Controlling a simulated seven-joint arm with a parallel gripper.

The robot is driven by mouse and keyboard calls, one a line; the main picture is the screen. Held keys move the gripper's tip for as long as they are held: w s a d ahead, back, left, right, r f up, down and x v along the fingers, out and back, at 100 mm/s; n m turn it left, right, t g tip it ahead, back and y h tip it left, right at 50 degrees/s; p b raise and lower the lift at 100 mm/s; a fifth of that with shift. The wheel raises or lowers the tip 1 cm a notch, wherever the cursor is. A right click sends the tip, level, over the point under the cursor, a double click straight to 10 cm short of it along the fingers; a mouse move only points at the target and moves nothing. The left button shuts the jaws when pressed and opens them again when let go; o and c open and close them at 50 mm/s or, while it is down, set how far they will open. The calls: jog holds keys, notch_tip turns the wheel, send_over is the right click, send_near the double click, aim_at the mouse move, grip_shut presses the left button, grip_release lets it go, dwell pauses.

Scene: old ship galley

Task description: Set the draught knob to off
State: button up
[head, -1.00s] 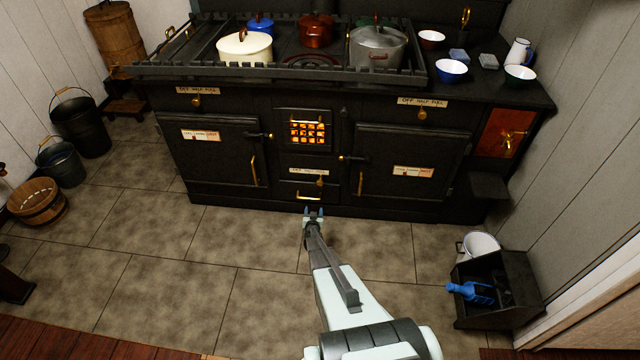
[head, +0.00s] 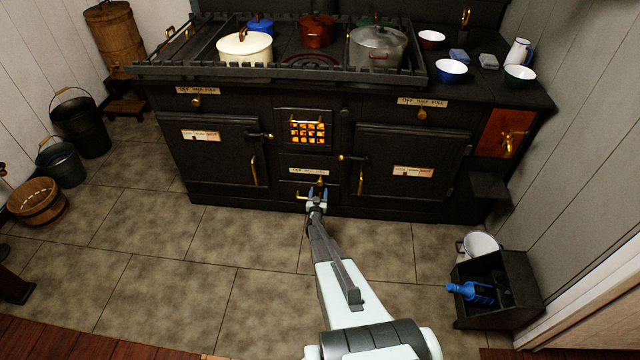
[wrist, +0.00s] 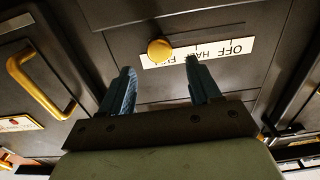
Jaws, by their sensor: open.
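A small brass knob (head: 320,181) sits on the stove's lower middle panel, under a white label (head: 308,171) below the glowing fire grate. In the wrist view the knob (wrist: 160,50) shows as round brass at the left, FULL end of the label (wrist: 205,52); OFF reads at the right end, so this view is turned over. My gripper (head: 318,193) is just below and in front of the knob. In the wrist view my gripper (wrist: 160,80) has its blue fingers apart, with nothing between them. The knob lies beyond the fingertips, roughly between them, seemingly untouched.
A brass drawer handle (head: 303,197) is close left of my gripper. Oven door handles stand out at left (head: 253,170) and right (head: 361,177). Similar labelled knobs are at upper left (head: 197,102) and upper right (head: 422,115).

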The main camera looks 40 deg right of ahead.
aim_at(320, 184)
jog(key=x, duration=0.7)
jog(key=shift+w+d+f, duration=0.1)
jog(key=shift+w+d, duration=0.05)
jog(key=shift+c, duration=0.3)
grip_shut()
